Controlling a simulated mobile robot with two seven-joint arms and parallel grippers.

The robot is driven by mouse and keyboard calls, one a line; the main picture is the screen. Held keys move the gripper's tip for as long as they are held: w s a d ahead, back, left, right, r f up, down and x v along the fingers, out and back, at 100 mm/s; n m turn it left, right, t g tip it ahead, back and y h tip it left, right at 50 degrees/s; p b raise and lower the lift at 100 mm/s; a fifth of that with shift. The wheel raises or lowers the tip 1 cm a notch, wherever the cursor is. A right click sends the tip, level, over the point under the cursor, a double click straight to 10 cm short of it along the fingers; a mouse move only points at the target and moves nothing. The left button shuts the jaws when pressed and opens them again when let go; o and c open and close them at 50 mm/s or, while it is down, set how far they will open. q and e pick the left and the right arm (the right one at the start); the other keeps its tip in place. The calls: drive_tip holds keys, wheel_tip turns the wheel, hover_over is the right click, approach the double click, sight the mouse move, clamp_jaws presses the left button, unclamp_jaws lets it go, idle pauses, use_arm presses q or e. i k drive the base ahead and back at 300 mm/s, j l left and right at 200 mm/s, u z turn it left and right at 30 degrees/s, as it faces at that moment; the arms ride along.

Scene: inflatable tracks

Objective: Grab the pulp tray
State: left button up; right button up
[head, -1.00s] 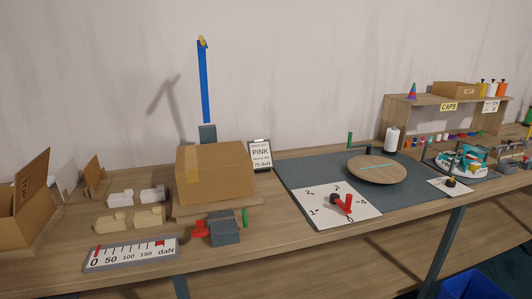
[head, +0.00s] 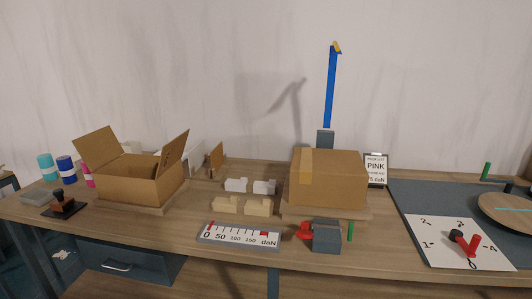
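No thing is labelled as the pulp tray. Two tan moulded pieces lie side by side on the bench: a left tan piece (head: 227,204) and a right tan piece (head: 258,207). Just behind them lie a left white piece (head: 236,185) and a right white piece (head: 264,187) of similar shape. I cannot tell for sure which of these is pulp. Neither of my grippers is in view.
An open carton (head: 150,190) stands left of the pieces, a closed carton (head: 335,180) right of them. A daN scale plate (head: 238,236) lies in front. A dark grey block (head: 327,237) with a red part stands to the right. A stamp (head: 63,205) is far left.

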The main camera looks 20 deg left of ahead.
sight(38, 197)
drive_tip(key=u, duration=2.15)
